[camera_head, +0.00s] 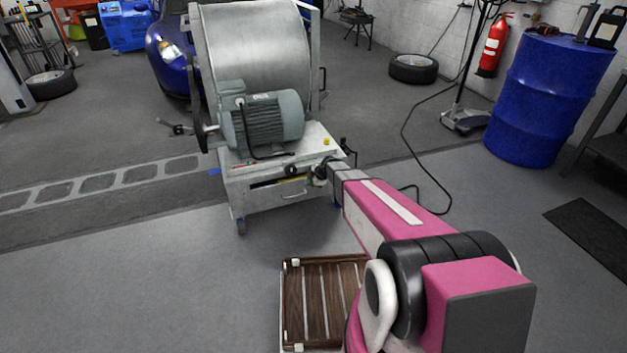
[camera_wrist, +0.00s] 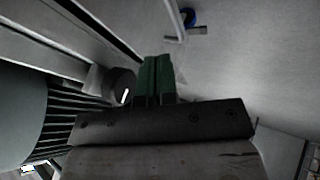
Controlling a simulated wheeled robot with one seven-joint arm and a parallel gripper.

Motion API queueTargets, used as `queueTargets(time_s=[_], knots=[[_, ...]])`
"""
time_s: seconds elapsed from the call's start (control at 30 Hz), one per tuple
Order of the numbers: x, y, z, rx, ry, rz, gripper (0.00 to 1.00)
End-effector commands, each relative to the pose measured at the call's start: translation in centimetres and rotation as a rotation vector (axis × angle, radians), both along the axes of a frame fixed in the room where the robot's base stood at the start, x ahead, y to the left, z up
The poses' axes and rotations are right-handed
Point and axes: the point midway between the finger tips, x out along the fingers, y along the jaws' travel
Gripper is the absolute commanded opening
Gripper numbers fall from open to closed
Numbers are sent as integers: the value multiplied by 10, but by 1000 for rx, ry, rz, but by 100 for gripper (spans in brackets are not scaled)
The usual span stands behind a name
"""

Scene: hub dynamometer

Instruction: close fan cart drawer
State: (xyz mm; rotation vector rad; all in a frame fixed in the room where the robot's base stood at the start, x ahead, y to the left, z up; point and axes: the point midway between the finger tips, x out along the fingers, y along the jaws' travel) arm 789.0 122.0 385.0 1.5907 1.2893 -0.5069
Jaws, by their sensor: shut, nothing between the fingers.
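The grey fan cart (camera_head: 320,145) stands in the middle of the head view, with a large fan drum (camera_head: 247,45) and a green-grey motor (camera_head: 265,122) on it. Its drawer (camera_head: 270,197) is at the near side, with a bar handle on the front. A dark gap shows above the drawer front, so it looks partly open; how far I cannot tell. My gripper (camera_head: 318,174) is at the right end of the drawer's top edge; contact is unclear. In the wrist view my gripper (camera_wrist: 157,78) is shut and empty, green fingers together, with the motor (camera_wrist: 22,115) at left.
A wooden slatted platform (camera_head: 322,290) lies on the floor in front of the cart, beside my arm. A blue drum (camera_head: 548,95) and a fire extinguisher (camera_head: 492,45) stand at the right. A black cable (camera_head: 405,135) runs over the floor.

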Motion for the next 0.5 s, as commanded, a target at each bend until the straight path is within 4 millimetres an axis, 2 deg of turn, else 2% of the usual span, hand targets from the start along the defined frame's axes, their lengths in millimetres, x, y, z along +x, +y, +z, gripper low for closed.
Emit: queueTargets(time_s=[0.23,0.33,0.5], knots=[[19,24,-40,0,1,0,0],[38,28,-38,0,-2,0,0],[53,32,-36,1,-1,-2,0]])
